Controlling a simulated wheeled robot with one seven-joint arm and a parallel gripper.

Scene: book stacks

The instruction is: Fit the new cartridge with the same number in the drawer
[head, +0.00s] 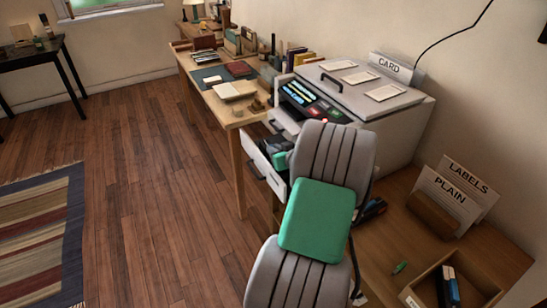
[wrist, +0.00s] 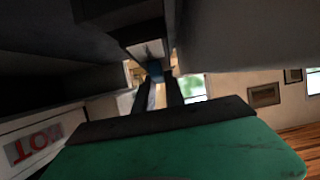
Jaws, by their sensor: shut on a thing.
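The machine (head: 350,95) stands on the desk with a lit panel on its front. Its white drawer (head: 262,168) is pulled out, with dark and blue items inside; my arm hides part of it, and no number is readable. In the wrist view my gripper (wrist: 157,88) is shut on a small blue-ended thing, likely a cartridge (wrist: 155,70), mostly hidden in shadow. In the head view my arm hides the gripper. A dark blue-and-black cartridge-like thing (head: 373,209) shows just right of my arm. Dark cartridges (head: 447,285) stand in a wooden box (head: 420,300) at lower right.
A CARD sign (head: 388,67) stands behind the machine. LABELS and PLAIN cards (head: 449,196) stand in a wooden holder right. A green marker (head: 399,268) lies on the desk. Books (head: 238,69) and papers fill the left desk.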

